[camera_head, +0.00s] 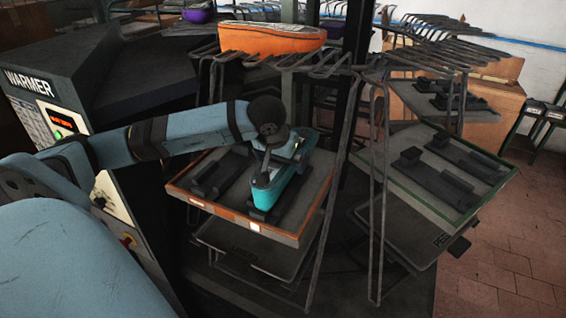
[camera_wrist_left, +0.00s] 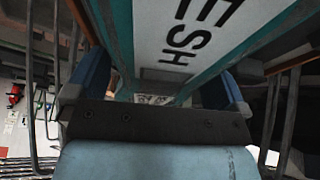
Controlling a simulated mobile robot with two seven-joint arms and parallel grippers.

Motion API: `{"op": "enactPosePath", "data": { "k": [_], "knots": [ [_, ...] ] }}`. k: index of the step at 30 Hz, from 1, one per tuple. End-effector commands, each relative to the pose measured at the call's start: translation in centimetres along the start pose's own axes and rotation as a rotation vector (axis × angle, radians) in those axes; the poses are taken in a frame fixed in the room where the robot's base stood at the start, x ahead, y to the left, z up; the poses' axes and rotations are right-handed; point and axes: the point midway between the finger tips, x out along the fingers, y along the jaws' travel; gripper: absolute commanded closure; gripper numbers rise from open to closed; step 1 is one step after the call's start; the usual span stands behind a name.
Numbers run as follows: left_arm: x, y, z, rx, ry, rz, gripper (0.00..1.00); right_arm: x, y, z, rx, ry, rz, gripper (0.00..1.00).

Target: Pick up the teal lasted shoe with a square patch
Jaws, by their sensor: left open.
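The teal shoe (camera_head: 264,195) sits on a dark holder in the orange-edged tray, at the middle of the head view. My left gripper (camera_head: 280,158) is over it, and my wrist hides its upper back part. A small light mark shows on the shoe, but I cannot tell its shape. In the left wrist view, a teal-edged thing with a white face and dark letters (camera_wrist_left: 195,35) fills the top middle, close to the camera. My left fingers (camera_wrist_left: 155,88) are open, one on each side of it. I cannot tell whether they touch it. My right gripper is not in view.
An orange shoe form (camera_head: 270,38) lies on the wire rack above. A green-edged tray (camera_head: 440,170) with dark empty holders is to the right. Rack bars (camera_head: 335,190) stand close to the right of the orange-edged tray. The warmer (camera_head: 50,100) is at the left.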

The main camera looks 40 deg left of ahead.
Motion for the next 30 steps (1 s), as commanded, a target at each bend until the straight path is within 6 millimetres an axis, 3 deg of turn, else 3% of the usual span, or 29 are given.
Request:
{"op": "enactPosePath", "data": {
  "k": [9, 18, 30],
  "knots": [
    [0.73, 0.00, 0.01, 0.000, 0.001, 0.000, 0.00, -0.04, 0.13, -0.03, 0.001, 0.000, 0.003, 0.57],
    [0.71, -0.01, 0.00, 0.000, 0.001, 0.000, 0.68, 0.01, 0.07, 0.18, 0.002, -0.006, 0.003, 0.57],
    [-0.11, -0.32, -0.42, -0.004, 0.005, -0.002, 0.68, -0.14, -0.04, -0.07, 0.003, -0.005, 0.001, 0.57]
  ]
}}
